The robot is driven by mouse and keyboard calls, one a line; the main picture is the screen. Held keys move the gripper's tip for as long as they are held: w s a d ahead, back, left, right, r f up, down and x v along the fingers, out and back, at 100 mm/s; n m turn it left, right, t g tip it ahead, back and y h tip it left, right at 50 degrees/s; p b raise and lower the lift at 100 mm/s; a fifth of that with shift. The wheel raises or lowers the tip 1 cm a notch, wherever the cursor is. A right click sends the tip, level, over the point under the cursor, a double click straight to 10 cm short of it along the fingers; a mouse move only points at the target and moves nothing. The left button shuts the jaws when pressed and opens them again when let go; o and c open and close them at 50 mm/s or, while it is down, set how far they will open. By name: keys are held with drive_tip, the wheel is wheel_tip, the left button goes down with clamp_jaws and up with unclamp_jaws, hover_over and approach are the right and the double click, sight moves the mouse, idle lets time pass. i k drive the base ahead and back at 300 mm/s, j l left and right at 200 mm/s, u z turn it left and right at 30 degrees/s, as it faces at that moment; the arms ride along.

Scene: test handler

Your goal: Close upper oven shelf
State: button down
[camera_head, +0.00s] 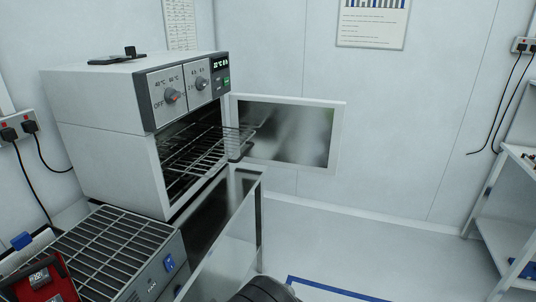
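The oven (105,110) is a white box with a control panel of two knobs and a small display. Its door (340,135) is swung wide open to the right and has a dark glass pane. Inside, the upper wire shelf (208,147) is slid out and sticks out past the front opening. A lower rack (178,184) shows dimly beneath it, seemingly further inside. My gripper's fingers do not show. Only a black rounded part, likely of my arm, shows at the bottom edge, well below and apart from the shelf.
The oven stands on a metal bench (228,245). A grey device with a grille top (115,248) and a red case (40,283) are at the lower left. A shelving rack (505,225) stands at the right. The floor (380,250) between is clear, with a blue line.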

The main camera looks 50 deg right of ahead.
sight(252, 144)
drive_tip(key=z, duration=1.2)
drive_tip(key=i+j+u, duration=0.15)
drive_tip(key=i+u, duration=0.2)
drive_tip(key=i, duration=0.15)
drive_tip(key=i+u, duration=0.35)
drive_tip(key=i, duration=0.1)
